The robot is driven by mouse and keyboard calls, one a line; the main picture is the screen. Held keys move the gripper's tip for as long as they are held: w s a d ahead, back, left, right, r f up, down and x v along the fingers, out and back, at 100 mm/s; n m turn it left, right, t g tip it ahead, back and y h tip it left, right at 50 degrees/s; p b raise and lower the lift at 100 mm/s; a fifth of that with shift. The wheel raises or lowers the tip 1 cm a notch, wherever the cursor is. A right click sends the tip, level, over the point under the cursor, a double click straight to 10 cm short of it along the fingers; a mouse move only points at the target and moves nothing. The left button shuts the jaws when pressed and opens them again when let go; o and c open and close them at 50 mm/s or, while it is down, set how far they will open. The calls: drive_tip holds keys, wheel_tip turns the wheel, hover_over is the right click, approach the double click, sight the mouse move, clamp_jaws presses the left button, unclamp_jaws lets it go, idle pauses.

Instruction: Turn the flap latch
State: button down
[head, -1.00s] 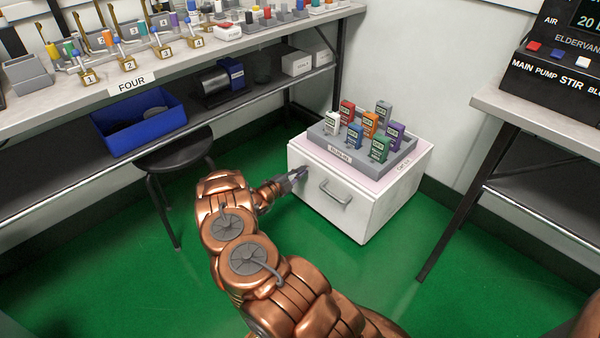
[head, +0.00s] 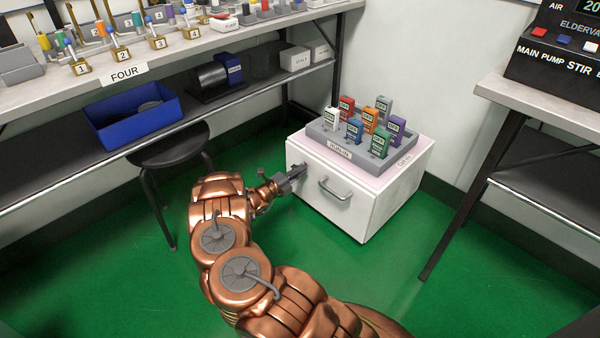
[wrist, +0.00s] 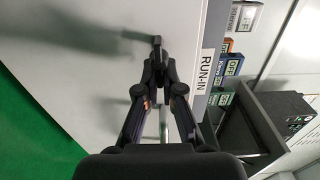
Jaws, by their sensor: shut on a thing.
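The flap latch is a small dark lever (wrist: 138,36) on the white front of the low cabinet (head: 362,222). In the head view my gripper (head: 297,172) is at the upper left of the cabinet front, left of the grey bar handle (head: 335,191). The latch is mostly hidden there by the fingers. The flap looks closed.
A grey tray (head: 345,153) of several coloured testers stands on the cabinet; its RUN-IN label (wrist: 206,70) shows in the wrist view. A black stool (head: 170,148) and a bench with a blue bin (head: 137,120) are at left. Another bench (head: 535,112) is at right. Green floor in front is clear.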

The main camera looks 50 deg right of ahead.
drive_tip(key=shift+w+a, duration=0.15)
drive_tip(key=shift+w, duration=0.25)
drive_tip(key=c, duration=1.4)
unclamp_jaws()
drive_tip(key=shift+o, duration=0.4)
drive_tip(key=shift+s, duration=0.15)
drive_tip(key=a, duration=1.1)
drive_tip(key=shift+a, duration=0.4)
